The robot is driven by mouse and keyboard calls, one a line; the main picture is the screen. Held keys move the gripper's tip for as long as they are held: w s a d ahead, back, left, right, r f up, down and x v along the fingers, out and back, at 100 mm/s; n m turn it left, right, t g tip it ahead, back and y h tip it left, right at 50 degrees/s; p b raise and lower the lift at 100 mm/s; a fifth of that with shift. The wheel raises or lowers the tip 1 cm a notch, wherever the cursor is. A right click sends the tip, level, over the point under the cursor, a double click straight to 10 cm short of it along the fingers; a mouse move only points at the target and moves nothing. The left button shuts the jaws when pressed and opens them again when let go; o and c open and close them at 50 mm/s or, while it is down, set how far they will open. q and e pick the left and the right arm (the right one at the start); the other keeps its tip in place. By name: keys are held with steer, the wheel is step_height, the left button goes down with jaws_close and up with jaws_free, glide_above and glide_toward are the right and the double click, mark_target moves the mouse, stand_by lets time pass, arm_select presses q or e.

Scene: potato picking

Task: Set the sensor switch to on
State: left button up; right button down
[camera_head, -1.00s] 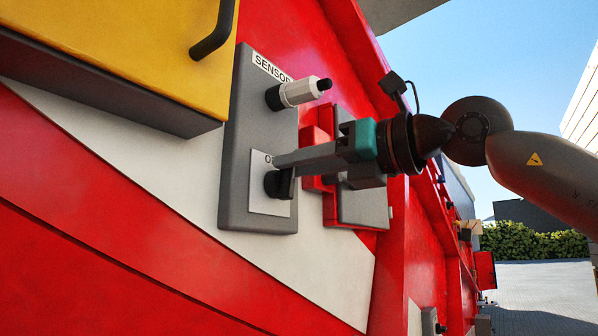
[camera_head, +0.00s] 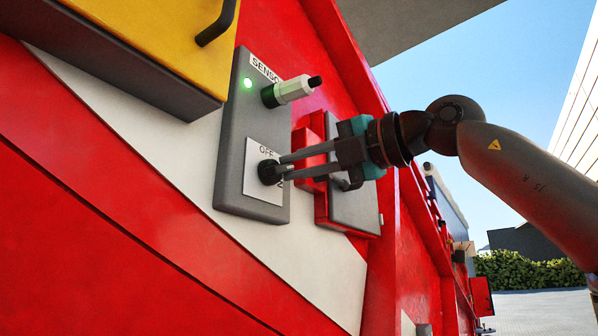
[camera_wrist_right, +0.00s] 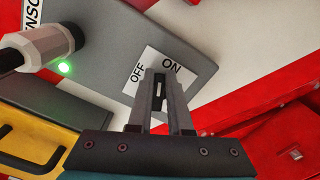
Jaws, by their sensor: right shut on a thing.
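The grey sensor panel (camera_head: 236,150) is on the red machine wall. Its black rotary switch (camera_head: 268,172) sits on a white plate (camera_head: 262,205) marked OFF and ON. A green light (camera_head: 247,83) is lit on the panel; it also glows in the right wrist view (camera_wrist_right: 65,68). My right gripper (camera_head: 281,168) reaches in from the right and is shut on the switch. In the right wrist view its fingers (camera_wrist_right: 160,95) are around the switch knob, which is partly hidden; the knob's white mark points toward the ON side. My left gripper is not in view.
A white-and-black connector (camera_head: 292,90) sticks out of the panel above the switch. A yellow box with a black handle (camera_head: 215,25) is at the upper left. A red-and-grey box (camera_head: 352,205) is close behind my right gripper.

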steer(key=m, duration=0.1)
steer(key=f+m+b, duration=0.1)
steer(key=m, duration=0.1)
steer(key=m+b, duration=0.1)
steer(key=shift+a+f+m, duration=0.3)
steer(key=shift+a+m, duration=0.05)
steer(key=shift+m, duration=0.05)
steer(key=shift+s, duration=0.1)
stand_by(0.3)
steer(key=c, duration=1.1)
jaws_free()
steer(key=shift+r, duration=0.1)
steer(key=shift+o, duration=1.3)
steer(key=shift+s+a+r, duration=0.1)
steer(key=shift+a, duration=0.05)
steer(key=shift+d+m, duration=0.2)
steer(key=shift+m, duration=0.1)
